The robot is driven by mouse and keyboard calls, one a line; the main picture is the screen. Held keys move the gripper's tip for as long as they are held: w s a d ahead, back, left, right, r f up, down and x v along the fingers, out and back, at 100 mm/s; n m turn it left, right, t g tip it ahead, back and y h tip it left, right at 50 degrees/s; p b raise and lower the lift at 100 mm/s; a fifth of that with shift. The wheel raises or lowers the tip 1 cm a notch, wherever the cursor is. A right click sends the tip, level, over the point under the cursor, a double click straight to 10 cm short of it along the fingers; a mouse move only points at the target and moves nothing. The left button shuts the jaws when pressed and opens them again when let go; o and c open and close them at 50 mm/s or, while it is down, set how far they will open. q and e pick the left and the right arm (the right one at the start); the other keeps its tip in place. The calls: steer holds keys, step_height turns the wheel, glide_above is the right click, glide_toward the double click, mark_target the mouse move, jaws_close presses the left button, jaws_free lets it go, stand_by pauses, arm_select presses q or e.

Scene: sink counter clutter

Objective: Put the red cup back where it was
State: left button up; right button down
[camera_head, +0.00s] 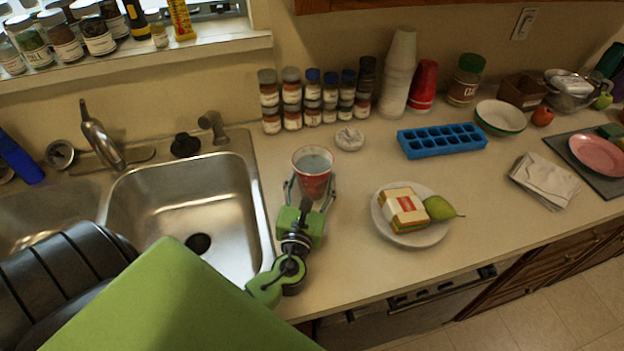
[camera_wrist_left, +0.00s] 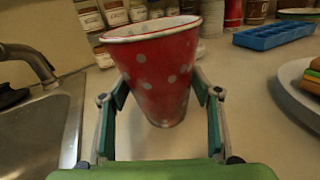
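The red cup (camera_head: 313,179) with pale dots stands upright on the counter just right of the sink, its light inside showing from above. In the left wrist view the cup (camera_wrist_left: 162,75) fills the middle, between the two fingers. My left gripper (camera_head: 311,194) is around the cup, with a finger on each side. In the left wrist view the fingers (camera_wrist_left: 160,92) lie along its sides, and I cannot tell whether they press on it. My right gripper is not in view.
Spice jars (camera_head: 312,97) line the wall behind. A white cup stack (camera_head: 399,75) and red cup stack (camera_head: 424,86) stand behind right. A plate (camera_head: 421,239) with sandwich and pear lies right, a blue ice tray (camera_head: 442,140) beyond. The sink (camera_head: 190,205) is left.

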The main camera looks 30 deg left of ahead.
arm_select(q)
steer(key=shift+o, duration=0.3)
steer(key=shift+r, duration=0.2)
steer(key=b+v, duration=0.1)
steer(key=v, duration=0.4)
steer(key=b+v, duration=0.1)
steer(key=v, duration=0.4)
steer(key=shift+s+d+f+b, duration=0.1)
steer(key=shift+s+f+b, duration=0.1)
steer(key=shift+s+b, duration=0.15)
steer(key=shift+s+d+r, duration=0.15)
steer(key=shift+s+d, duration=0.15)
steer(key=shift+s, duration=0.3)
